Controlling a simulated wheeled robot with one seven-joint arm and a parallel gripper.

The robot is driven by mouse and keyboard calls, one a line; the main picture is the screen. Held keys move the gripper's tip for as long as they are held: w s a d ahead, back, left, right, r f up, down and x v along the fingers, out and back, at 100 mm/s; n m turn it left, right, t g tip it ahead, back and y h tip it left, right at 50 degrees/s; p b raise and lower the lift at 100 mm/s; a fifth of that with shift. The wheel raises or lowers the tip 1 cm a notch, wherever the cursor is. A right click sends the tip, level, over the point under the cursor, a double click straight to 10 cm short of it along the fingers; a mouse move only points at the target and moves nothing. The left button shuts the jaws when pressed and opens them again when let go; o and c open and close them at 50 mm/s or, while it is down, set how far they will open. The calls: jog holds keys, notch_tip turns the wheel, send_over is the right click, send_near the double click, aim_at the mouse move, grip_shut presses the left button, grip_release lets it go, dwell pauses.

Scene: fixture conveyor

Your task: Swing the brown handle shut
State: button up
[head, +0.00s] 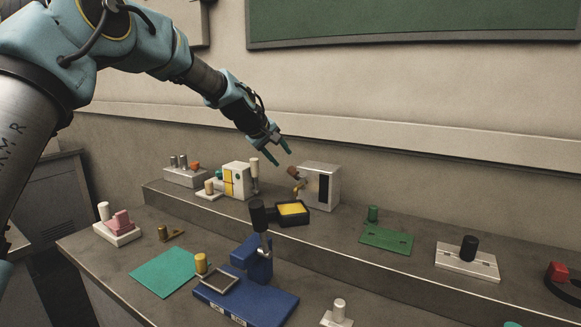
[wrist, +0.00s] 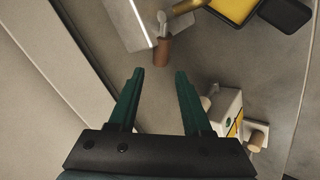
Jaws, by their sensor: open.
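The brown handle (head: 292,171) is a short cylinder at the left side of a light grey box (head: 308,186) with a dark panel, on the raised back shelf. In the wrist view the brown handle (wrist: 161,52) sits at the end of a pale metal lever (wrist: 161,22), just beyond my fingertips and roughly centred between them. My gripper (head: 281,148) is open and empty, above and slightly left of the handle. Its two green fingers also show in the wrist view (wrist: 160,72), apart from each other. I see no contact with the handle.
A white box with a yellow panel (head: 236,180) stands left of the handle. A black tray with a yellow inside (head: 293,221) and a black knob (head: 257,214) stand in front. The wall rises behind.

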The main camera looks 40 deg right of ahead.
aim_at(291, 169)
jog(key=p+x, duration=0.2)
jog(key=x, duration=0.6)
jog(key=shift+d+f+p, duration=0.15)
jog(key=shift+f+p, duration=0.05)
jog(key=shift+p, duration=0.15)
grip_shut()
jog(key=shift+w, duration=0.1)
dwell(0.9)
